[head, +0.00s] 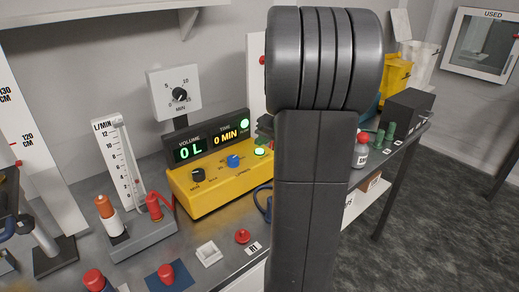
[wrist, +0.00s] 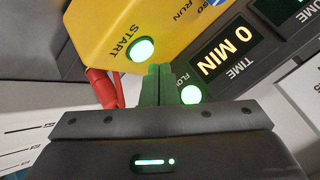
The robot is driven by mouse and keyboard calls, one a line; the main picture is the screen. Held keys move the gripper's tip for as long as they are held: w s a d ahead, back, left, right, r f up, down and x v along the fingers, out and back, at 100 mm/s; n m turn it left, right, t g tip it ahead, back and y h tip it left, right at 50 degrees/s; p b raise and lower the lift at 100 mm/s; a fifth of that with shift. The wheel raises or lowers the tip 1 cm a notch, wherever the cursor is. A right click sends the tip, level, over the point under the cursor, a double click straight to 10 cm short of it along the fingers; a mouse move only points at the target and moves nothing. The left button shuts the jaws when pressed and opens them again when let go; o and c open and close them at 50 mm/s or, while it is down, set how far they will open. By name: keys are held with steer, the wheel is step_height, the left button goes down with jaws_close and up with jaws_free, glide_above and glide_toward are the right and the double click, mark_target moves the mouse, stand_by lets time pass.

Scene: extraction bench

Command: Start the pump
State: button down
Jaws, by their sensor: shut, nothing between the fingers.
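The yellow pump box (head: 213,196) stands on the bench in the head view, with a black knob (head: 197,175) and a blue knob (head: 233,161) on its face. Its round START button (head: 259,152) glows green; the START button also shows in the wrist view (wrist: 140,49). My gripper (wrist: 159,72) is shut and empty, its green fingertips just beside the START button in the wrist view; I cannot tell whether they touch the panel. The display (head: 208,141) reads 0 L and 0 MIN, and the FLOW light (wrist: 191,95) is lit green. My arm hides the pump's right end in the head view.
A flow meter (head: 125,170) with a red hose stands left of the pump. A dial timer (head: 174,92) is behind. A red button (head: 242,237) and a white switch (head: 209,253) lie in front.

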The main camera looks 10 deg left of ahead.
mark_target(262, 152)
steer(key=shift+r+p, duration=1.55)
steer(key=shift+r, duration=1)
steer(key=shift+d+f, duration=0.1)
